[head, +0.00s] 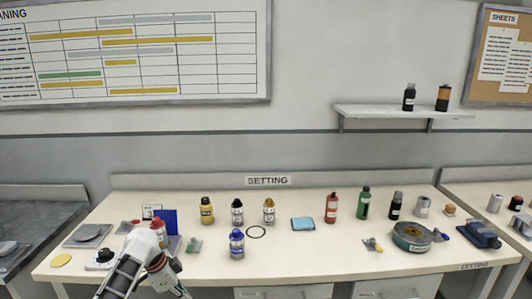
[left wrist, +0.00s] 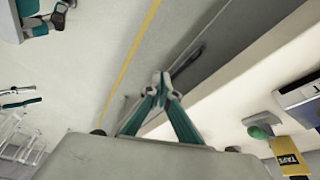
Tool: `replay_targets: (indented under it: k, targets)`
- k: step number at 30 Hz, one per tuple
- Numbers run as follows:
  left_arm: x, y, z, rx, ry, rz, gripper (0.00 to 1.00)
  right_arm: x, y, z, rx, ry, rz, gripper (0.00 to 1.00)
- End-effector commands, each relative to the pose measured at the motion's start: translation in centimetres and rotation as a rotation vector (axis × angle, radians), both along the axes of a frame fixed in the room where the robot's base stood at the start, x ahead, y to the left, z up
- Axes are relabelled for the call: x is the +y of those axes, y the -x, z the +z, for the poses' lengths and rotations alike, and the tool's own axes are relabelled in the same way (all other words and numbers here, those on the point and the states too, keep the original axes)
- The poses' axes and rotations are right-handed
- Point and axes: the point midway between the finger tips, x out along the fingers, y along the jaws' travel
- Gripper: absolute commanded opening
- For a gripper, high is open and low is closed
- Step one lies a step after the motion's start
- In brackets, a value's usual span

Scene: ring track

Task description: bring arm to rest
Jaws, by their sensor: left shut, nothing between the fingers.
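My left gripper (left wrist: 161,80) is shut and empty in the left wrist view, its two fingertips together. It hangs over the floor beside the front of a pale bench. In the head view my left arm stands at the lower left, in front of the bench (head: 330,265), and I cannot make out the fingers there. My right gripper is in neither view.
Several bottles stand on the bench, among them a blue one (head: 237,244) and a red one (head: 331,208). A grey-green disc (head: 412,236) is at the right. A yellow line (left wrist: 130,70) crosses the floor.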

Motion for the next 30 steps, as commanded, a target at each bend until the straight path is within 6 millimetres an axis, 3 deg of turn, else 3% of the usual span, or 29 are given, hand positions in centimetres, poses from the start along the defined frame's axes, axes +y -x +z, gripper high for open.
replay_targets:
  k: [1,6,9,15,22,30]
  targets:
    - [-0.2,1.5,-2.8,0.001,-0.003,0.052,0.0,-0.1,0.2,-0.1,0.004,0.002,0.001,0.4]
    - [-0.3,5.4,-9.6,-0.049,-0.008,0.244,0.0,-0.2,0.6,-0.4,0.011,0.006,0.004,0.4]
    - [-0.4,8.1,-12.8,-0.09,-0.004,0.346,0.0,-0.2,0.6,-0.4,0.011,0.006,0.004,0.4]
    - [-0.6,14.1,-16.9,-0.192,0.027,0.523,0.0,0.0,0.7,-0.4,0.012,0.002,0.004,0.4]
    - [-1.1,21.7,-17.8,-0.327,0.102,0.679,0.0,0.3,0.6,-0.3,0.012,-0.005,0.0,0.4]
    - [-2.2,29.6,-14.4,-0.473,0.237,0.795,0.0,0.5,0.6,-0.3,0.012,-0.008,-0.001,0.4]
